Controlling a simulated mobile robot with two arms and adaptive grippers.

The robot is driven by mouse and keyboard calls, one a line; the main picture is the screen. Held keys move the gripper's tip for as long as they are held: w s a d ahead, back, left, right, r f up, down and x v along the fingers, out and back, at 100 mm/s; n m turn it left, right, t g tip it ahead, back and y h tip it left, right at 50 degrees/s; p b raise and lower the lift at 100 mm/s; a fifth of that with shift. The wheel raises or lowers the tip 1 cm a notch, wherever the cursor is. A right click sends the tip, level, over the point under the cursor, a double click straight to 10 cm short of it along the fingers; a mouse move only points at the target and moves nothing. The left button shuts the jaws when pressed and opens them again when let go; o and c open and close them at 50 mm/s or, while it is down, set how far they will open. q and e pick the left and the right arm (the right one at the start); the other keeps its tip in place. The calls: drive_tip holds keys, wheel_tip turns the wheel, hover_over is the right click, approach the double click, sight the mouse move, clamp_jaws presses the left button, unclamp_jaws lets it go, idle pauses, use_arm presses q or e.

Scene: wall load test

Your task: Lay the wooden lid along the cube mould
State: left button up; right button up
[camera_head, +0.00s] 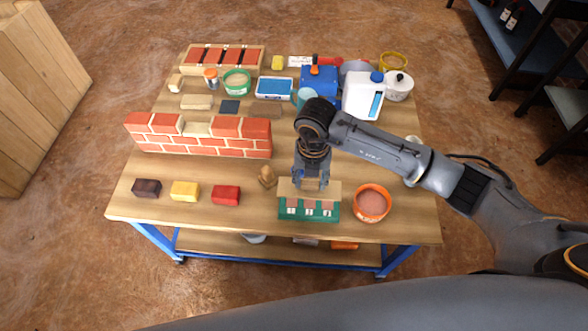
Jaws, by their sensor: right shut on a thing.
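The cube mould (310,217) is green and stands near the table's front edge, right of centre. Reddish and pale contents show in its row of compartments. The wooden lid (330,190) is a flat, pale board at the mould's far long side, lying roughly parallel to it. It seems to cover the back part of the mould; I cannot tell whether it touches it. My right gripper (311,184) points down from above and is shut on the lid near its middle. My left gripper is not in view.
An orange tub (371,203) stands close right of the mould. A small wooden block (267,176) and a red brick (226,195) are to its left. A brick wall (200,140) stands behind the loose bricks. Bottles and containers crowd the table's back.

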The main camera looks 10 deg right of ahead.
drive_tip(key=shift+s+d, duration=0.15)
drive_tip(key=shift+f, duration=0.35)
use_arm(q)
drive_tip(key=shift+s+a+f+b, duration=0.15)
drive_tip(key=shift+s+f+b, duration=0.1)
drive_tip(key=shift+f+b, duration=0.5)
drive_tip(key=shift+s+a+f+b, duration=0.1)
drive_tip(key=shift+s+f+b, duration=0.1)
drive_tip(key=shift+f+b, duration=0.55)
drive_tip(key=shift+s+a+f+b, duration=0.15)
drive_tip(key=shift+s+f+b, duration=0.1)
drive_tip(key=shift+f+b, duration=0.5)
use_arm(e)
drive_tip(key=shift+f, duration=2.85)
use_arm(q)
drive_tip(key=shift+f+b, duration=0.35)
drive_tip(key=shift+b, duration=0.05)
use_arm(e)
drive_tip(key=shift+f, duration=0.5)
drive_tip(key=o, duration=1.2)
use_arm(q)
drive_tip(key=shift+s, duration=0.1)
